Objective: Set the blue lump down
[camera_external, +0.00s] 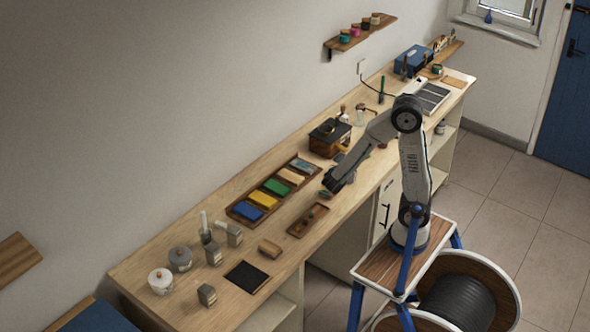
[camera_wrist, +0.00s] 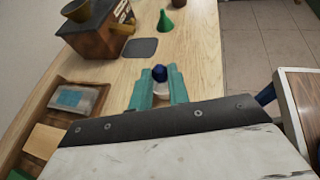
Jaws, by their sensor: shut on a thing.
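The blue lump (camera_wrist: 160,74) is small, dark blue and rounded. In the wrist view it sits at the tips of the two teal fingers of my gripper (camera_wrist: 159,88), which are shut on it. A pale piece shows between the fingers just behind it. In the external view my gripper (camera_external: 329,186) hangs over the bench between the tray of coloured blocks and the bench's front edge; I cannot make out the lump there. A dark grey flat pad (camera_wrist: 140,48) lies on the bench (camera_wrist: 205,60) beyond the fingertips. The gap below the lump is hard to judge.
A wooden box with a brass-coloured bowl (camera_wrist: 92,30) stands at the back left of the wrist view, near a green funnel (camera_wrist: 165,22). A long tray (camera_external: 237,214) holds several coloured blocks. A small wooden tray (camera_external: 299,229) lies nearby. Bare wood lies right of the pad.

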